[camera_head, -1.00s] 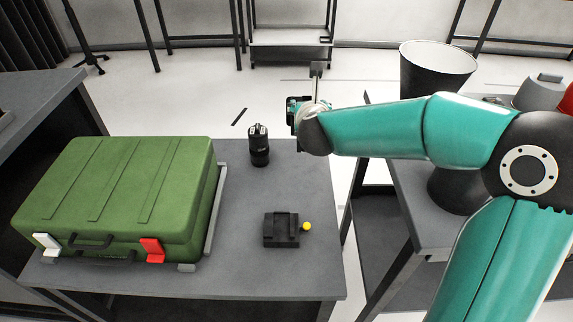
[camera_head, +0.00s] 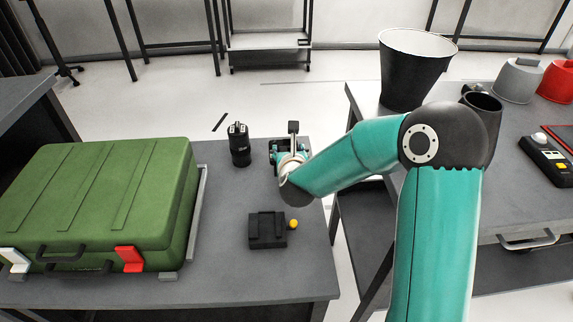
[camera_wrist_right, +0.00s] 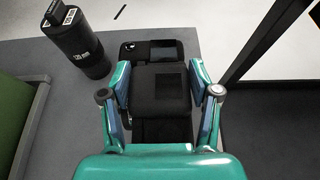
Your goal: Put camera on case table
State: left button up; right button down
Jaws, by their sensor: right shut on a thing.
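The black camera (camera_wrist_right: 155,85) sits between the fingers of my right gripper (camera_wrist_right: 160,92) in the right wrist view, and the gripper is shut on it. I cannot tell whether the camera touches the table. My left gripper is not in view.
A green case (camera_head: 100,195) fills the table's left side. A black cylinder (camera_head: 239,146) stands left of my gripper, and also shows in the wrist view (camera_wrist_right: 78,42). A black block (camera_head: 267,230) with a yellow ball (camera_head: 293,224) lies in front. A second table (camera_head: 480,205) stands right.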

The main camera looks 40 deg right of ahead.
notch_tip(320, 180, down, 4)
jog(key=shift+r+b, duration=0.1)
jog(key=shift+b, duration=0.25)
jog(key=shift+c, duration=1.2)
grip_release()
jog(key=shift+s, duration=0.1)
jog(key=v, duration=1.2)
